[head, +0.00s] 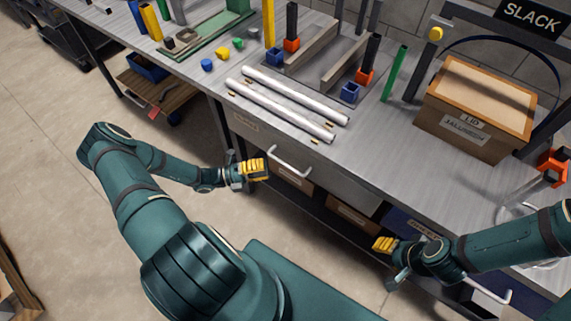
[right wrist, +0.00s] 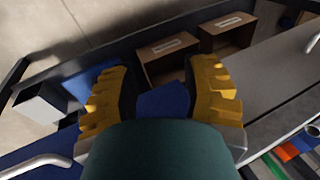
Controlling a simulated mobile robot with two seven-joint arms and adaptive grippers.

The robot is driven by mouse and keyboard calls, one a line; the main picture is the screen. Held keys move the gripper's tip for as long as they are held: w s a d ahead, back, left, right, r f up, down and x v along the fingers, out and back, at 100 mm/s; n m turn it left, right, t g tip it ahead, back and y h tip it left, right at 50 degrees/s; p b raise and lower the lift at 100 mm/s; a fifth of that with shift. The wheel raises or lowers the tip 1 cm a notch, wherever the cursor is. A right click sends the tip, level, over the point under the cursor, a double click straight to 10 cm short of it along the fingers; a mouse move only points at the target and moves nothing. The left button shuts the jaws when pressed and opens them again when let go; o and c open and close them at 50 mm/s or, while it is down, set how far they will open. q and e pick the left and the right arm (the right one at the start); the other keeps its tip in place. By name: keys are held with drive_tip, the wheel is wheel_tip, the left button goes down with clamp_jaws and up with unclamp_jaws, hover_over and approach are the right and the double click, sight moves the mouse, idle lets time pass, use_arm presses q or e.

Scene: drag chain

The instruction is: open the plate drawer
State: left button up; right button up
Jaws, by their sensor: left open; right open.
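Under the workbench is a grey drawer front (head: 345,190) with a pale bar handle (head: 289,162) and a small label too small to read; it looks shut. I cannot tell from lettering which is the plate drawer. My left gripper (head: 262,168) has yellow fingers, is open and empty, and is just left of the first handle. My right gripper (head: 383,245) is open and empty in front of the bench; its spread fingers also show in the right wrist view (right wrist: 163,90). A handle shows there too (right wrist: 36,167).
The bench top (head: 300,150) holds white rails (head: 285,105), coloured blocks and a cardboard box (head: 475,105) with a lid. Cardboard boxes (right wrist: 168,60) sit on a low shelf beneath.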

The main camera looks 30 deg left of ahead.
sight(286, 164)
use_arm(q)
drive_tip(key=x, duration=0.7)
drive_tip(key=shift+d, duration=0.1)
drive_tip(key=shift+o, duration=0.3)
clamp_jaws()
